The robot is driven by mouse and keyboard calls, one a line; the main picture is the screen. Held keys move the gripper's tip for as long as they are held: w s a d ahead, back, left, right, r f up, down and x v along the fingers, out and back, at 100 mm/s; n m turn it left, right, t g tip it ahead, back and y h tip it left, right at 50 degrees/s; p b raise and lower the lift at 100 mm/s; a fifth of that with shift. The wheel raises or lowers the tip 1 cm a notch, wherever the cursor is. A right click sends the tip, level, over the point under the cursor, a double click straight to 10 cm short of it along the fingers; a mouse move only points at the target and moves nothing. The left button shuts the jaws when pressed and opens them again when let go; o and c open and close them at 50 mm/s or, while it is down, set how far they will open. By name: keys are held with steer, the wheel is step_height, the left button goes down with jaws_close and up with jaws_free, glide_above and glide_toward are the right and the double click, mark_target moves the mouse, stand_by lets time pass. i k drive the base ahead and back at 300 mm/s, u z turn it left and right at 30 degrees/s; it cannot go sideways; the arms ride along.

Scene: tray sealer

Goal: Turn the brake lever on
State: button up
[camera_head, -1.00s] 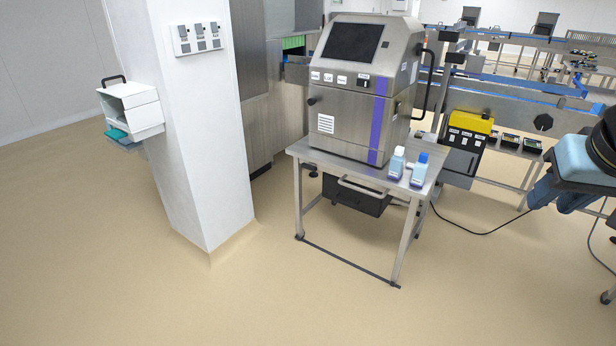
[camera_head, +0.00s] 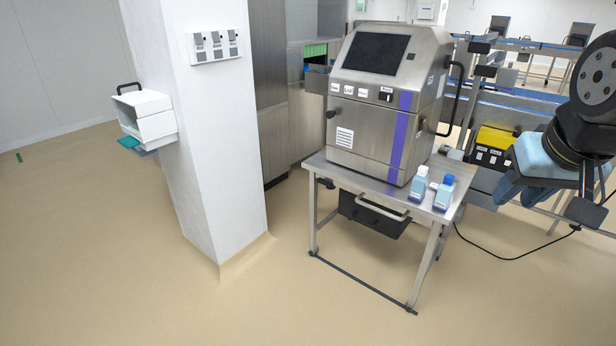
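I cannot make out a brake lever in the body view. A steel cabinet machine (camera_head: 365,135) with a dark screen and a purple stripe stands on a steel table (camera_head: 330,170). A small dark knob (camera_head: 331,114) sits at the left of its front, and a black curved handle (camera_head: 453,98) is on its right side. My gripper (camera_head: 548,198) is at the right edge, below a black arm joint and a light-blue part. It is apart from the machine and its table. Its fingers are partly hidden, and I cannot tell whether they are apart.
Two blue-and-white bottles (camera_head: 430,190) stand on the table's right end. A white pillar (camera_head: 205,150) with a switch panel (camera_head: 214,45) and a white holder (camera_head: 147,120) stands to the left. A black cable (camera_head: 500,258) runs over the floor at right. The front floor (camera_head: 350,320) is clear.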

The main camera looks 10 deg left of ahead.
mark_target(326, 182)
steer(key=u, duration=0.1)
steer(key=i, duration=1.3)
steer(key=z, duration=0.35)
